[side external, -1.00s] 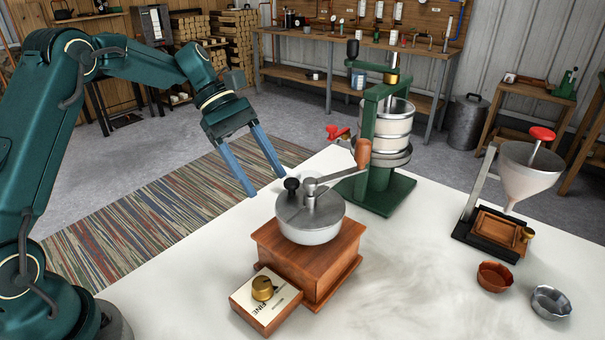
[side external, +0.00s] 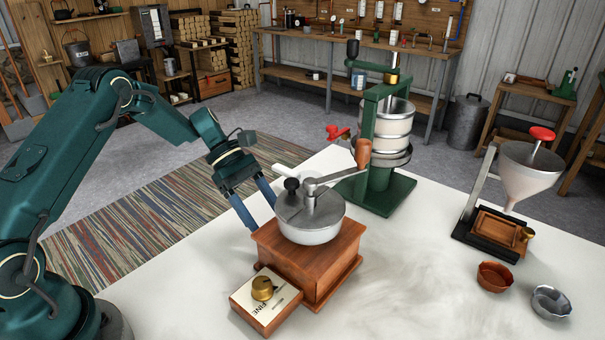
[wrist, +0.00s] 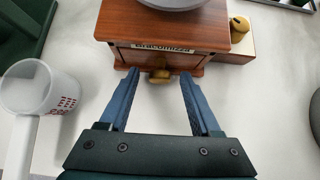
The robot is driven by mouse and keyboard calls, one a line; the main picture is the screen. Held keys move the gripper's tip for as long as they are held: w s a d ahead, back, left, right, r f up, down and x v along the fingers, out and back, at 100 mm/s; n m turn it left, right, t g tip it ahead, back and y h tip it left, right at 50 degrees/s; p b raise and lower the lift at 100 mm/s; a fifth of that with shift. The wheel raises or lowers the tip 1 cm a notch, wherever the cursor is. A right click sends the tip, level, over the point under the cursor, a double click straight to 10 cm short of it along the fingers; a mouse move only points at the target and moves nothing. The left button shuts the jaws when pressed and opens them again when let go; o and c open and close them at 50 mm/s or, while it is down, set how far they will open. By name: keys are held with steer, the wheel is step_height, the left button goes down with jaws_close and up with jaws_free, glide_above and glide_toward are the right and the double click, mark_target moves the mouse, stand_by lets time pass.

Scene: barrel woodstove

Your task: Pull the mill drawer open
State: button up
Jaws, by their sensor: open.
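The mill (side external: 310,255) is a wooden box with a round metal top and crank, standing on the white table. Its drawer (wrist: 190,62) shows in the wrist view as a wooden front with a label above and a small brass knob (wrist: 160,76). The drawer looks closed, its front within the mill body. My gripper (wrist: 158,77) is open, with one blue finger on each side of the knob and apart from it. In the side view my gripper (side external: 262,215) is low behind the mill, where the mill hides the drawer and part of the fingers.
A side box (side external: 262,305) with a brass dial marked FINE juts from the mill. A white measuring cup (wrist: 28,88) stands left in the wrist view. A green press (side external: 385,150), a funnel stand (side external: 525,170) and two small bowls (side external: 494,277) are on the table.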

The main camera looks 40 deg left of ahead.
jaws_close()
stand_by(1.4)
